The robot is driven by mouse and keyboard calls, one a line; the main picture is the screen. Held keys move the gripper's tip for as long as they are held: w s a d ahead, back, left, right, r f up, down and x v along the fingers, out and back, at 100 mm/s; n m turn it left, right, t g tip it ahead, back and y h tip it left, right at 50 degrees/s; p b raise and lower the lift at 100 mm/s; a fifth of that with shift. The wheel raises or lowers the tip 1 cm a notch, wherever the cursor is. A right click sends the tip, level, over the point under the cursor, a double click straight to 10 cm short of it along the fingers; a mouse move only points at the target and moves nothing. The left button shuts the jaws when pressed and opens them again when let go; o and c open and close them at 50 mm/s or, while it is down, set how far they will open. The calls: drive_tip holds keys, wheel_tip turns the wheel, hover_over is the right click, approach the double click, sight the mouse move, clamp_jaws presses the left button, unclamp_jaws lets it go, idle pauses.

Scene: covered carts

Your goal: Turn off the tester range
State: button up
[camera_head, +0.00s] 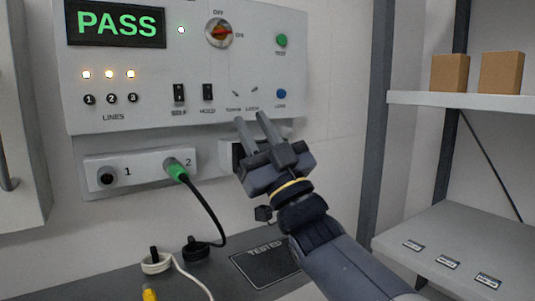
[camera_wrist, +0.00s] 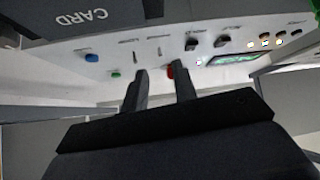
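The tester (camera_head: 240,75) is a pale wall panel with a lit green PASS display (camera_head: 115,23). Its rotary knob (camera_head: 219,32) is orange-red, with OFF marked above it and ON to its right. The knob's bar looks roughly level, toward ON. My gripper (camera_head: 251,118) is open and empty, with its fingers below the knob in the head view, near the panel's lower edge. In the wrist view the red knob (camera_wrist: 171,72) shows close beside the right fingertip, partly hidden. I cannot tell whether they touch.
A green button (camera_head: 281,41) and a blue button (camera_head: 281,93) sit right of the knob, and two black switches (camera_head: 193,93) below it. A green plug (camera_head: 174,168) with a black cable is in socket 2. Shelves with boxes (camera_head: 450,72) stand at the right.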

sight(237, 97)
drive_tip(key=v, duration=0.5)
drive_tip(key=shift+s+d+f, duration=0.2)
drive_tip(key=shift+f, duration=0.1)
drive_tip(key=p+x, duration=0.1)
drive_tip(key=x, duration=1)
drive_tip(key=shift+f, duration=0.15)
drive_tip(key=b+v, duration=0.2)
drive_tip(key=v, duration=0.8)
drive_tip(key=p+x, duration=0.1)
drive_tip(key=x, duration=0.2)
drive_tip(key=p+x, duration=0.1)
drive_tip(key=x, duration=0.3)
drive_tip(key=p+x, duration=0.2)
drive_tip(key=x, duration=0.1)
drive_tip(key=shift+s+d+r, duration=0.1)
drive_tip(key=shift+r, duration=0.45)
drive_tip(key=shift+g+h+p, duration=0.3)
drive_tip(key=shift+h+p, duration=0.3)
drive_tip(key=shift+p, duration=0.3)
